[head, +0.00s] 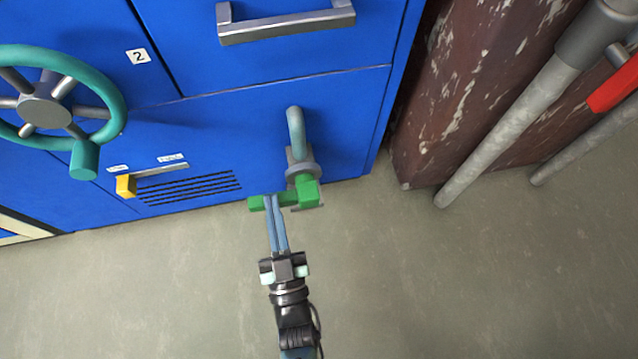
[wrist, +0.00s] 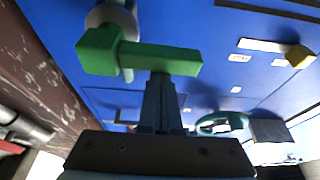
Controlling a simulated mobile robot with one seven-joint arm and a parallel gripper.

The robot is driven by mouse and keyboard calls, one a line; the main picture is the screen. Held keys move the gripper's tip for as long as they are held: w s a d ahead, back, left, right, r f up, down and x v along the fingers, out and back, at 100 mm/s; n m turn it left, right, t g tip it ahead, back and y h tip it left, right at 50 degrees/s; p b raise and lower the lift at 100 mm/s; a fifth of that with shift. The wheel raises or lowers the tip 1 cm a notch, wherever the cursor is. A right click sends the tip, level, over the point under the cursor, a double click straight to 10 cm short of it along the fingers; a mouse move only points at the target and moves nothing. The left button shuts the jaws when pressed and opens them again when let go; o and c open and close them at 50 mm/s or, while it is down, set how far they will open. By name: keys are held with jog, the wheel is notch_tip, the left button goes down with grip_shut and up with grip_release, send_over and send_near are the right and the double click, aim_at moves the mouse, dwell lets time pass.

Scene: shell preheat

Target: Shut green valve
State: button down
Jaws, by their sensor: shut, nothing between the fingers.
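The green valve handle (head: 307,192) sits at the lower end of a grey pipe (head: 296,130) on the blue cabinet front, near its bottom right. Its lever arm points left in the head view. In the wrist view the green handle (wrist: 150,58) lies across the picture in front of my fingertips. My gripper (head: 273,205) is shut with its fingers together and empty. The fingertips are at the lever arm; in the wrist view the gripper (wrist: 163,80) ends at or just behind the lever. I cannot tell whether they touch.
A teal handwheel (head: 118,95) stands out from the cabinet at the left. A yellow-ended slider (head: 126,186) is beside a vent. A rusty red column (head: 440,120) and grey pipes (head: 510,130) with a red handle (head: 612,88) stand at the right. The floor (head: 450,280) in front is clear.

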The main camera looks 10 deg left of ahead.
jog(key=shift+f+n, duration=0.3)
jog(key=shift+n, duration=0.2)
